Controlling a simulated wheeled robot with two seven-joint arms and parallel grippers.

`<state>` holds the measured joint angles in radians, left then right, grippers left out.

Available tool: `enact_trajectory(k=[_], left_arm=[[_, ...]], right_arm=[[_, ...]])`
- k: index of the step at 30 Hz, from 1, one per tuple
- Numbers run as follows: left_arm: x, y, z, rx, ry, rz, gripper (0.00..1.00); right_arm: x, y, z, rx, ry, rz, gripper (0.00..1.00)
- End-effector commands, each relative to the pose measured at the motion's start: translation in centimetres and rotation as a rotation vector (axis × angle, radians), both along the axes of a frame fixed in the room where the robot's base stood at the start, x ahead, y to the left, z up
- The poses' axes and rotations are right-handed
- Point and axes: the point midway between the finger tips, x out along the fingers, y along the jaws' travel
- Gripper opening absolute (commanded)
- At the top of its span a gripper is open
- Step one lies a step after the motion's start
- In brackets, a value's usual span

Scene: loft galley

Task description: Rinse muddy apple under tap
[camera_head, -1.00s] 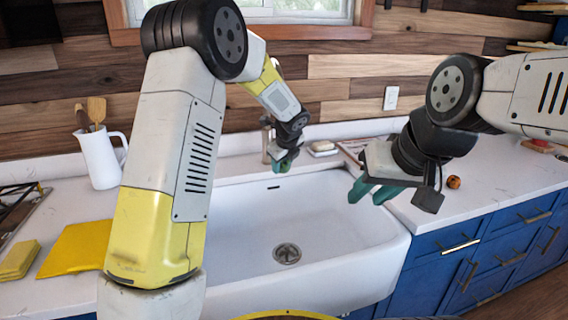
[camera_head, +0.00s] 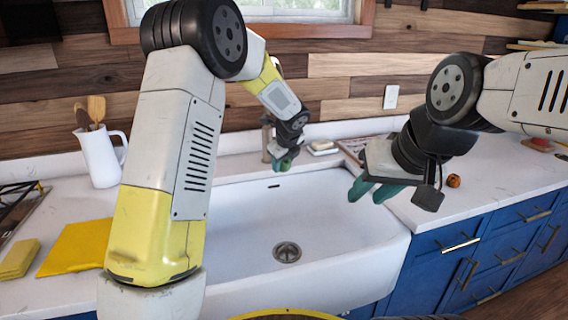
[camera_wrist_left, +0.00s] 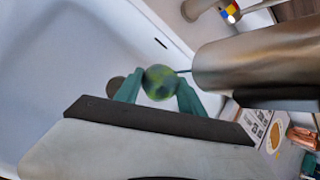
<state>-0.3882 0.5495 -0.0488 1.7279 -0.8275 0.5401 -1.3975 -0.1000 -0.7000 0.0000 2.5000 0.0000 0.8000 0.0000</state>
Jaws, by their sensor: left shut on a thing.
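My left gripper (camera_head: 284,162) is shut on the apple (camera_wrist_left: 160,82), over the back of the white sink (camera_head: 335,215). The apple looks green with darker patches in the left wrist view, between the teal fingertips. The metal tap (camera_head: 267,138) stands behind the sink; its spout (camera_wrist_left: 235,62) ends just beside the apple in the left wrist view. A thin bluish line shows between spout and apple; I cannot tell whether it is water. My right gripper (camera_head: 373,190) is open and empty above the sink's right edge.
A white pitcher with wooden utensils (camera_head: 98,157), a yellow board (camera_head: 77,248) and a yellow sponge (camera_head: 19,259) are on the left counter. A small round brown thing (camera_head: 453,181) lies on the right counter. The sink basin around the drain (camera_head: 287,252) is empty.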

Motion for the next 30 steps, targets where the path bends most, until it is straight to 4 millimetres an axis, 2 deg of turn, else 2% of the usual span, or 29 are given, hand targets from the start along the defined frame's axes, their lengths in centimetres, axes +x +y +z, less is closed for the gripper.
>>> enact_trajectory(k=[8,24,30], left_arm=[[0.0,0.1,0.0,-0.001,-0.001,0.000,0.05],[0.5,-1.0,0.0,0.000,0.000,0.000,0.05],[-0.3,-1.4,0.0,0.001,0.000,-0.001,0.05]], right_arm=[[0.0,0.0,0.0,0.000,0.000,0.000,0.34],[0.0,0.0,0.0,0.000,0.000,0.000,0.34],[0.0,0.0,0.0,0.000,0.000,0.000,0.34]])
